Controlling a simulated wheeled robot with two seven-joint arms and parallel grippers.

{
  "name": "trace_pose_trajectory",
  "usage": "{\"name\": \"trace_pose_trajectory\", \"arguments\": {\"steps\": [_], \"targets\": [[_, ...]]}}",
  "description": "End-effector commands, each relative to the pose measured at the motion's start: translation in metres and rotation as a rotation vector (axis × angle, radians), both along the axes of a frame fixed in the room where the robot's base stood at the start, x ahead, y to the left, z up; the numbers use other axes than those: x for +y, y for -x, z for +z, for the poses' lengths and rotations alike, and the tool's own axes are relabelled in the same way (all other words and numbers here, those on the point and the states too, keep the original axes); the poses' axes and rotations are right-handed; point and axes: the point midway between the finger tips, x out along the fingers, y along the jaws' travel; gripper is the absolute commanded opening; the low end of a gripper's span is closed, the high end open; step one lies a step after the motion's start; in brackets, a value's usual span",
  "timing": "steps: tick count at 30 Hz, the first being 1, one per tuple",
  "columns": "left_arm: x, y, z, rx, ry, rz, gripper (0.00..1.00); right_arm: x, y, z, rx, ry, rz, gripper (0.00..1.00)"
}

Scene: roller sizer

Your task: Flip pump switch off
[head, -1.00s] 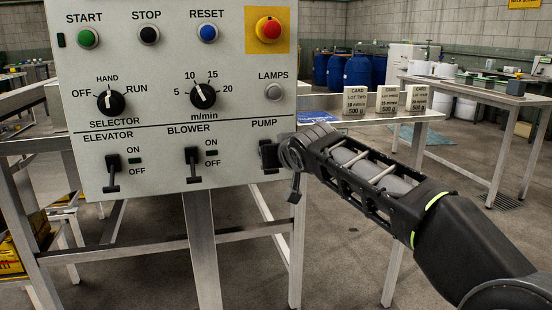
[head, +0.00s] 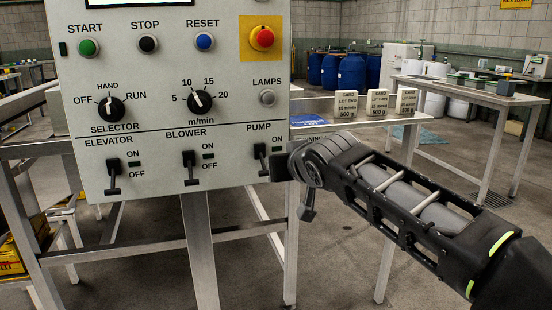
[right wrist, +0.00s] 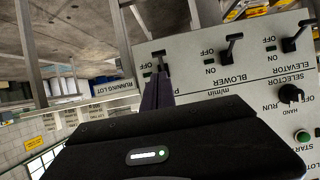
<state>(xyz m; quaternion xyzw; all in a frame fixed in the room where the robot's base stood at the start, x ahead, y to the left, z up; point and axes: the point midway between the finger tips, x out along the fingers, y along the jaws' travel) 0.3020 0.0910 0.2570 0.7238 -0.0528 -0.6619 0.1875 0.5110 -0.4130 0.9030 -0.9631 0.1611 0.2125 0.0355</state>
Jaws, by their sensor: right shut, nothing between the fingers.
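The pump switch (head: 261,158) is a black lever at the lower right of the grey control panel (head: 230,115). Its lever points down, like the elevator lever (head: 112,178) and the blower lever (head: 190,170), which sit at OFF. In the right wrist view, which is upside down, the dark fingers (right wrist: 157,92) end close to the pump switch (right wrist: 160,58); contact cannot be told. My left gripper is not in view.
Above are the selector knob (head: 110,107), speed knob (head: 200,101), several push buttons and the red emergency stop (head: 263,37). A side table (head: 365,121) with cards stands to the right. Blue drums (head: 353,73) stand far behind.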

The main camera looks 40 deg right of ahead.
Motion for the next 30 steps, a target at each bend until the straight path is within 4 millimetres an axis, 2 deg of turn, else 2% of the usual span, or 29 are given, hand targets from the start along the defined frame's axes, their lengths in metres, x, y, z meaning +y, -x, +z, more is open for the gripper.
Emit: {"name": "trace_pose_trajectory", "arguments": {"steps": [3,9,26,30], "targets": [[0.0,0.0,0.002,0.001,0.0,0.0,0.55,0.005,0.016,0.0,0.001,0.0,-0.001,0.0],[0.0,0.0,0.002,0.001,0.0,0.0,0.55,0.009,0.026,-0.001,0.002,-0.001,0.0,0.0],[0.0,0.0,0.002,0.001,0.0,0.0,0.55,0.009,0.026,-0.001,0.003,0.006,0.003,0.0],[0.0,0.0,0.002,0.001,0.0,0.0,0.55,0.017,0.017,0.011,-0.053,0.033,0.049,0.0]]}}
